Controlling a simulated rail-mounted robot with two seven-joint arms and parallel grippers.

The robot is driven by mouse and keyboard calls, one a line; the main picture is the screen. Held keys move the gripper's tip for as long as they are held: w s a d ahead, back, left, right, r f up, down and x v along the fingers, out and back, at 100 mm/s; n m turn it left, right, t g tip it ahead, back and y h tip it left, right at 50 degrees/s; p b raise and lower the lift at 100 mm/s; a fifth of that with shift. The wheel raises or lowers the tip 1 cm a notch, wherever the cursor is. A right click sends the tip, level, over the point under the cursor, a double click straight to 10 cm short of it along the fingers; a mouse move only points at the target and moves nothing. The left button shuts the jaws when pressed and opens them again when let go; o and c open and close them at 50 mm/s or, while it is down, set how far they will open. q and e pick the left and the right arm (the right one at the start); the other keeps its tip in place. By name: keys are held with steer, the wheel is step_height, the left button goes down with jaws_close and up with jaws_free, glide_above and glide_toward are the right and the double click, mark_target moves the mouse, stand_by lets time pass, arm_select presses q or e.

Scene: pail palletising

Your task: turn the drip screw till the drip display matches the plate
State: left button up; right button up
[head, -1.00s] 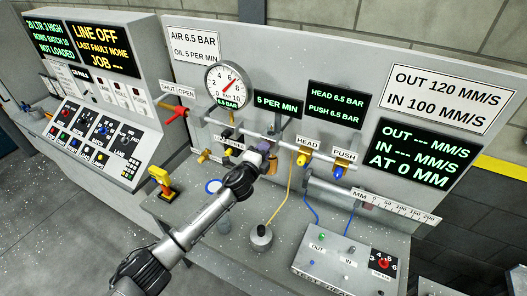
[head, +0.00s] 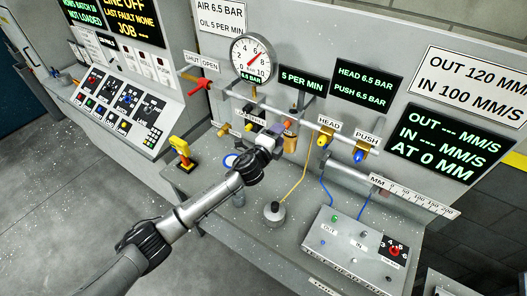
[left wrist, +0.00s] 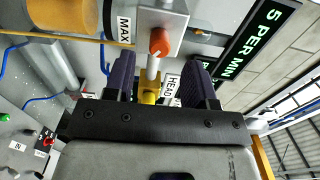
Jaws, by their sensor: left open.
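The drip display (head: 302,80) reads 5 PER MIN, and it also shows in the left wrist view (left wrist: 258,42). The white plate (head: 221,17) reads AIR 6.5 BAR, OIL 5 PER MIN. An orange-red knob, seemingly the drip screw (left wrist: 160,41), sits on a grey block beside a MAX label in the left wrist view. My left gripper (head: 272,136) is in front of the air fittings. Its two dark purple fingers (left wrist: 159,78) are apart and empty, with the knob beyond their tips. My right gripper is not in view.
An amber bowl (head: 290,139) hangs close beside the gripper. The gauge (head: 253,58), red shut-off handle (head: 197,85), and HEAD (head: 324,139) and PUSH (head: 360,154) knobs are around it. A grey can (head: 275,213) and yellow-handled device (head: 182,150) stand on the bench.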

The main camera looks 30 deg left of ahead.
arm_select(q)
steer(key=s+a+b, duration=0.1)
steer(key=s, duration=0.8)
steer(key=shift+s, duration=0.35)
steer(key=shift+a, duration=0.1)
steer(key=s+a+r+n+g+y, duration=0.2)
steer(key=s+n+g+y, duration=0.45)
steer(key=n, duration=0.65)
steer(key=s+d+f+n+g+h+p, duration=0.1)
steer(key=s+f, duration=0.3)
steer(key=s, duration=0.7)
steer(key=s+d+f+n+g+h+p, duration=0.1)
steer(key=s+f+g+p, duration=0.3)
steer(key=s, duration=0.8)
steer(key=s+d+f+n+g+h+p, duration=0.2)
steer(key=s+f, duration=0.3)
steer(key=s, duration=0.6)
steer(key=shift+s+n+g, duration=0.25)
steer(key=shift+n+g, duration=0.05)
steer(key=shift+g, duration=0.05)
steer(key=shift+f+h, duration=0.1)
steer(key=shift+h, duration=0.15)
